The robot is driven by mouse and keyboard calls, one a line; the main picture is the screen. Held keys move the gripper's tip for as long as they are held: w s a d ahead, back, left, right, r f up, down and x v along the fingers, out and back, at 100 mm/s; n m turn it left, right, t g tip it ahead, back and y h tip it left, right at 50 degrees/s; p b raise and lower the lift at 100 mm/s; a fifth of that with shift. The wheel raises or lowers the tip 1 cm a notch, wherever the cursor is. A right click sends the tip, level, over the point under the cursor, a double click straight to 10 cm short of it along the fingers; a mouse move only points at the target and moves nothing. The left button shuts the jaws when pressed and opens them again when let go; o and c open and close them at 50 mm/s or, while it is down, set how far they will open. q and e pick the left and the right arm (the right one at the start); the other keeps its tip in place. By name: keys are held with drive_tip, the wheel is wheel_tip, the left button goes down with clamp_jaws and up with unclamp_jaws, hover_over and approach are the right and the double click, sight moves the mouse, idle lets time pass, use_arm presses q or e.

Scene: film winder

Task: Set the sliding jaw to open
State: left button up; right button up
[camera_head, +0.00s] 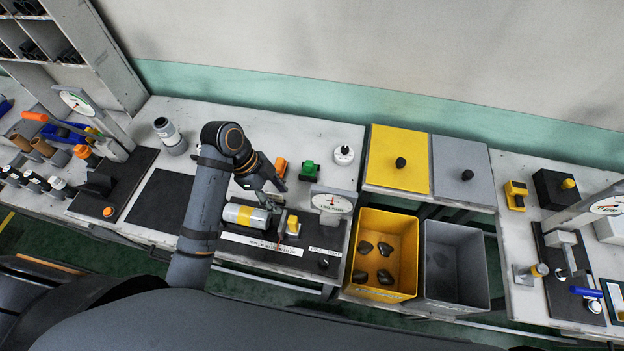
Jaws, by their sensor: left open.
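My left arm comes in from the lower left and bends down over the middle bench. Its gripper (272,198) is open and empty, pointing down just above a small fixture. A small yellow block (293,225) stands on that fixture to the gripper's lower right; it may be the sliding jaw, but I cannot tell its position. A silver cylinder with a yellow band (246,216) lies left of the block. A dial gauge (331,202) stands to the right. Fine parts under the gripper are too small to tell. My right gripper is not in view.
Orange (281,167) and green (308,170) blocks and a white round knob piece (343,156) stand behind the gripper. A yellow bin (402,246) with several dark lumps and a grey bin (487,270) are to the right. A dark mat (158,199) is clear on the left.

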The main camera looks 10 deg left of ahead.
sight(292, 219)
use_arm(q)
drive_tip(key=p+x, duration=0.1)
drive_tip(key=x, duration=0.2)
drive_tip(key=s+x, duration=0.1)
drive_tip(key=x, duration=0.2)
drive_tip(key=p+x, duration=0.1)
drive_tip(key=x, duration=0.2)
drive_tip(key=shift+s+d+r+p, duration=0.15)
drive_tip(key=shift+s+p, duration=0.15)
drive_tip(key=shift+s, duration=0.05)
drive_tip(key=shift+s+d+f, duration=0.1)
drive_tip(key=shift+s+f, duration=0.15)
drive_tip(key=shift+f, duration=0.05)
drive_tip(key=shift+w, duration=0.2)
drive_tip(key=shift+c, duration=2.1)
clamp_jaws()
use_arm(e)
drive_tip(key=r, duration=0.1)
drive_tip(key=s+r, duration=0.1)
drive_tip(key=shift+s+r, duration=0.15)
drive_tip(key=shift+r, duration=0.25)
